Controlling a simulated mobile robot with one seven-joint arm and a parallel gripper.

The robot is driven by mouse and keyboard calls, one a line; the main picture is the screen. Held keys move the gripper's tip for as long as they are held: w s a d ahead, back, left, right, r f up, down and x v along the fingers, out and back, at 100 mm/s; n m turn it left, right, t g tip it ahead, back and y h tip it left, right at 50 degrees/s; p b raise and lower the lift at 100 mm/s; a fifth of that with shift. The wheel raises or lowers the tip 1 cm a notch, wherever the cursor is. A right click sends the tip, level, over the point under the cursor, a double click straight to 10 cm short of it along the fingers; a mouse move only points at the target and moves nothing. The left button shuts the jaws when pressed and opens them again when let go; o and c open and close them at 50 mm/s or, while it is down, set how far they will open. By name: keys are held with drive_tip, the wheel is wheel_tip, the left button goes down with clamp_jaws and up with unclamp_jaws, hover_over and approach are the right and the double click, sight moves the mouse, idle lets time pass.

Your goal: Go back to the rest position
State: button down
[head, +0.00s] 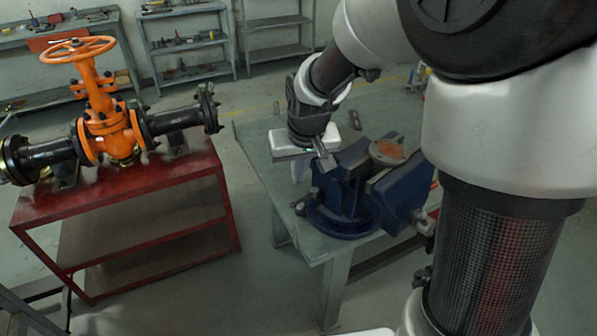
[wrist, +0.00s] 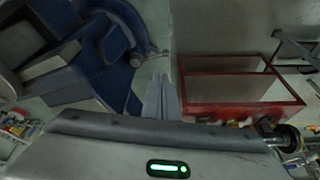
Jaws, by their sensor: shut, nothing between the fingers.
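My gripper (head: 323,160) is beside the blue bench vise, at the left of it and above the workbench. In the wrist view its fingers (wrist: 159,92) are together, with nothing between them. The orange gate valve (head: 105,115) with its orange handwheel (head: 77,49) stands on a red metal stand (head: 180,177) at the left, well apart from my gripper. In the wrist view the red stand (wrist: 240,63) is at the right, with part of the dark pipe (wrist: 288,138) at the lower right. I cannot tell whether my gripper touches the vise.
The blue vise (head: 345,195) is mounted on the grey-green workbench (head: 262,165). It also fills the upper left of the wrist view (wrist: 100,55). Shelves (head: 185,45) with tools stand along the back wall. Open floor (head: 262,265) lies between the red stand and the workbench.

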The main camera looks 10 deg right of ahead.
drive_tip(key=s+d+r+p, duration=0.2)
drive_tip(key=s+r+p, duration=0.1)
drive_tip(key=s+r, duration=0.4)
drive_tip(key=s+d+r+m+t+p, duration=0.1)
drive_tip(key=s+d+r+p, duration=0.1)
drive_tip(key=s+r+p, duration=0.2)
drive_tip(key=s+d+r+p, duration=0.2)
drive_tip(key=s+r+p, duration=0.2)
drive_tip(key=s+r, duration=0.7)
drive_tip(key=shift+d+r+t, duration=0.25)
drive_tip(key=shift+r+t, duration=0.05)
drive_tip(key=shift+r, duration=0.55)
drive_tip(key=shift+w+d, duration=0.1)
